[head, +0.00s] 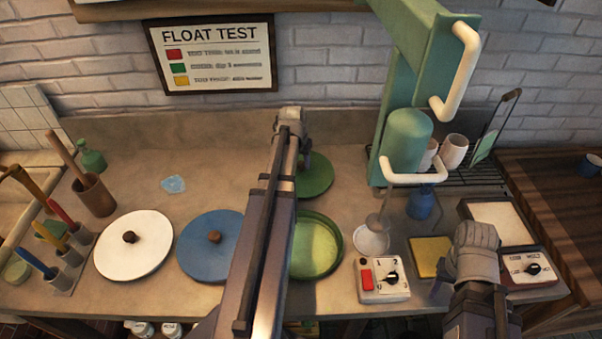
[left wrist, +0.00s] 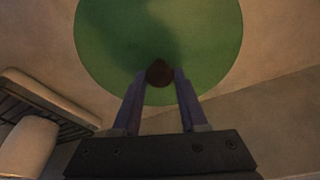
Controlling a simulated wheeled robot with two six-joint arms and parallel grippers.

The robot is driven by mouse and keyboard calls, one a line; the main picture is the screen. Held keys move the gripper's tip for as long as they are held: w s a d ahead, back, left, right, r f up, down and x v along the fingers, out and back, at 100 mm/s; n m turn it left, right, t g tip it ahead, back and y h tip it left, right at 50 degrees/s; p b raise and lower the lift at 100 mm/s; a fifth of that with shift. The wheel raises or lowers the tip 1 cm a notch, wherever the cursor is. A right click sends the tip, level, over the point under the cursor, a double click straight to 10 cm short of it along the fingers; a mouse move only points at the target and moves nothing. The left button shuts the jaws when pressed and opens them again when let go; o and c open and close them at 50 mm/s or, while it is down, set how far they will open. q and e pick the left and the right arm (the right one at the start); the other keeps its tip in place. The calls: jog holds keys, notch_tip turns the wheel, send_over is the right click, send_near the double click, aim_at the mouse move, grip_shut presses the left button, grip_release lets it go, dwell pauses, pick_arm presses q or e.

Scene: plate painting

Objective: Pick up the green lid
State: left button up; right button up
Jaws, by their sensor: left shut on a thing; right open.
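The green lid (head: 317,176) is round and flat, at the back middle of the counter, partly hidden behind my left arm in the head view. In the left wrist view the green lid (left wrist: 165,35) fills the upper middle, with its dark brown knob (left wrist: 159,73) between the fingertips. My left gripper (head: 291,122) is shut on that knob; its fingers also show in the left wrist view (left wrist: 160,80). I cannot tell whether the lid touches the counter. My right gripper (head: 478,240) is open and empty at the front right.
A green round dish (head: 318,248) is below the lid, partly behind my arm. A blue lid (head: 205,258) and a white lid (head: 130,252) lie to the left. A green press (head: 407,140), a rack with cups (head: 454,151) and a control box (head: 383,281) stand to the right.

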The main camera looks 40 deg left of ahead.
pick_arm(q)
grip_shut()
dwell(0.8)
